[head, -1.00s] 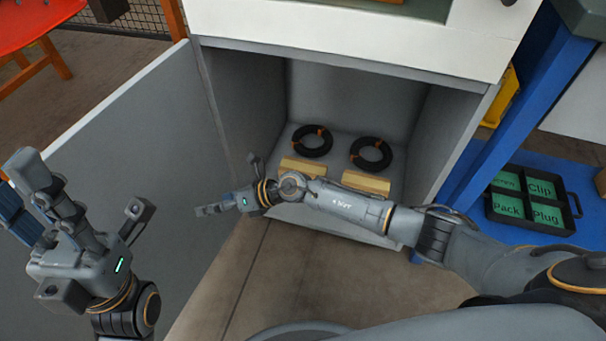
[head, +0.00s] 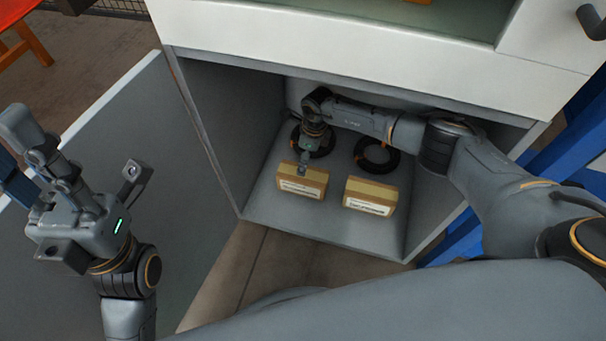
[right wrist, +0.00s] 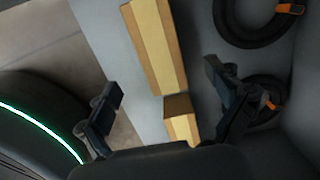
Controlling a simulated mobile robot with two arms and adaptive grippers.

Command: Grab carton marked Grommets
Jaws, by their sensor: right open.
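Two tan cartons with white labels stand on the floor of the open cabinet: a left carton (head: 302,181) and a right carton (head: 369,196). The label print is too small to read, so I cannot tell which is marked Grommets. My right gripper (head: 302,168) reaches in at the back edge of the left carton. In the right wrist view it is open (right wrist: 168,112), with the left carton (right wrist: 182,122) between its fingers, partly hidden by the gripper body. The right carton (right wrist: 155,45) lies beyond. My left gripper (head: 12,148) is open and empty outside.
Two black coils with orange ties lie behind the cartons: a left coil (head: 323,143), partly hidden by my right gripper, and a right coil (head: 377,156). The cabinet's side walls and top edge (head: 340,84) enclose my right arm. The open door (head: 110,150) stands at left.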

